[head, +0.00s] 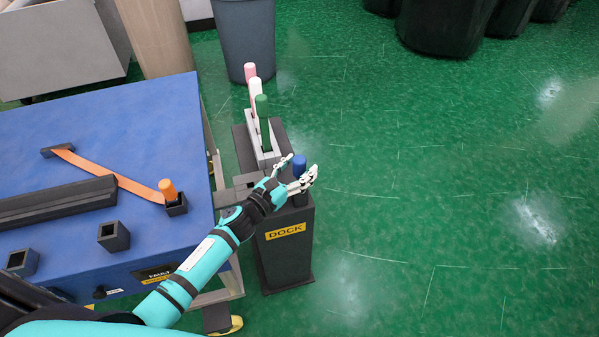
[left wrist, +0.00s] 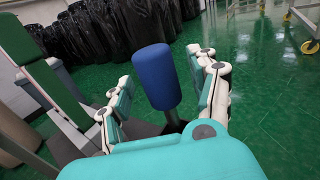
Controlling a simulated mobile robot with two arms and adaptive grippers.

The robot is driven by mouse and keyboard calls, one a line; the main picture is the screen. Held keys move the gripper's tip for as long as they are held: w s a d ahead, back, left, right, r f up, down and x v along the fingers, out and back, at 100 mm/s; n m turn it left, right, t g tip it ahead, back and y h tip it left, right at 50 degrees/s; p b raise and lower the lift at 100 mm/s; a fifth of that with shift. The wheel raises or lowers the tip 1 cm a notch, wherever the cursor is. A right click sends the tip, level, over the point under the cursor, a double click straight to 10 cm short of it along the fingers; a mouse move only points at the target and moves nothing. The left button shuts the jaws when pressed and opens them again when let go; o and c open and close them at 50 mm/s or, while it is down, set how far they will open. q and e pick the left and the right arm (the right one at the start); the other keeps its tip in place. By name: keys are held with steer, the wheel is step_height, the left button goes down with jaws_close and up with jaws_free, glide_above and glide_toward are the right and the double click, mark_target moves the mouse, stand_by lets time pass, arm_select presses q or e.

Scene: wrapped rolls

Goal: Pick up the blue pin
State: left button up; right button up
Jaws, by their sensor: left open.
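The blue pin (head: 299,164) stands upright at the near end of the dark dock (head: 287,250), which has a yellow DOCK label. My left gripper (head: 292,175) reaches over the dock from the left, with its fingers around the pin's sides. In the left wrist view the blue pin (left wrist: 157,77) stands between the spread fingers of my left gripper (left wrist: 160,95), with gaps showing on both sides. The gripper is open. The pin's lower end is partly hidden by the hand. My right gripper is not in view.
A blue table (head: 130,150) on the left holds an orange pin (head: 168,190) with a strap. Green floor on the right is clear.

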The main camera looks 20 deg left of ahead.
arm_select(q)
jaws_close()
stand_by(0.5)
steer(key=shift+w, duration=0.1)
